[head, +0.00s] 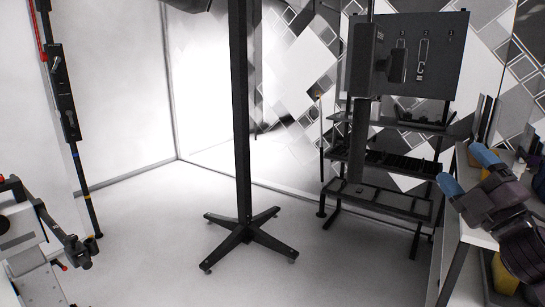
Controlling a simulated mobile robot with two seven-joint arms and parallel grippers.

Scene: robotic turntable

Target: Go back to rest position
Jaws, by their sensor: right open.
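My right gripper (467,172) is at the right edge of the head view. Its two blue fingertips stand apart, with nothing seen between them, and point up and to the left. The dark purple wrist behind it runs off the lower right. The gripper shows in front of a light table (474,233) at the right; whether it touches the table I cannot tell. My left gripper is not in view.
A black stand (243,130) with a cross-shaped foot is in the middle. White equipment (28,245) with a black arm is at the left. The floor between is clear.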

